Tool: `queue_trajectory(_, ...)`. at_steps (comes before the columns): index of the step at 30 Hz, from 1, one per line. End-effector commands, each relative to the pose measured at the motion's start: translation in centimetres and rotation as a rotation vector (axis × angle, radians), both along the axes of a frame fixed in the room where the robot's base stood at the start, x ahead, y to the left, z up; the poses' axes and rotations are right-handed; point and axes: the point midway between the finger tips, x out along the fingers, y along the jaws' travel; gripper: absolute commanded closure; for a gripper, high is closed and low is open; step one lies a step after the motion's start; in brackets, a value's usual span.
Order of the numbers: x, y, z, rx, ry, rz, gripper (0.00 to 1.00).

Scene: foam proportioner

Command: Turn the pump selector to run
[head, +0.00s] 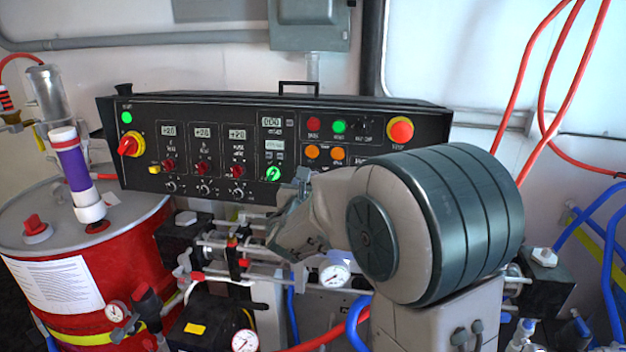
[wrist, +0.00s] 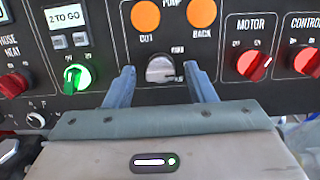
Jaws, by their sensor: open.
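The likely pump selector, a silver-grey knob (wrist: 160,68), sits on the black panel below two orange buttons in the wrist view. Small labels stand above it and at its lower right, too small to read surely. Its exact pointing direction is unclear. My gripper (wrist: 161,73) is open, with one blue-grey finger on each side of the knob and visible gaps between. Whether the fingertips touch the panel cannot be told. In the head view my gripper (head: 302,175) is at the panel's lower edge, and my arm hides the knob.
A lit green knob (wrist: 77,78) is left of my gripper, and a red MOTOR knob (wrist: 250,63) is to its right. The control panel (head: 330,103) also carries a red stop button (head: 400,130). A red drum (head: 140,250) stands at left; pipes and gauges lie below the panel.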

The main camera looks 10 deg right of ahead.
Motion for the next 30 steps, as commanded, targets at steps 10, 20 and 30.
queue_trajectory(10,0.39,-0.19,-0.04,0.001,0.001,0.0,0.5)
queue_trajectory(20,0.36,-0.17,-0.06,0.002,0.0,-0.001,0.95)
queue_trajectory(30,0.35,-0.11,-0.51,0.098,-0.043,-0.019,0.95)
